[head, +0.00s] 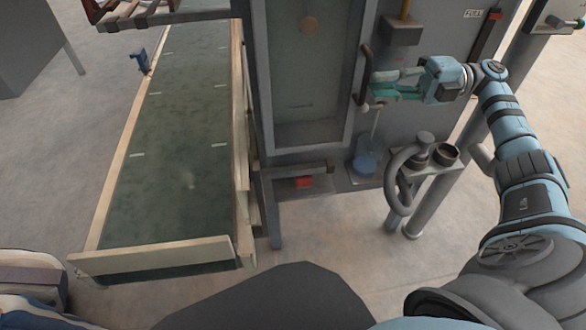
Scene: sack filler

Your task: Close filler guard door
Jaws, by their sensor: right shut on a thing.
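The filler guard door (309,131) is a tall grey-framed panel with a glassy window in the middle of the head view. It looks nearly in line with the grey cabinet front; I cannot tell whether a gap is left at its edge. A dark vertical handle (364,72) sits at its right edge. My right gripper (372,86), with green fingers, reaches in from the right and is shut on this handle. The fingers partly hide the handle's lower part. My left gripper is out of view.
A green conveyor bed (170,135) with wooden side rails runs along the left. A red block (304,182) sits below the door. Open floor lies in front.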

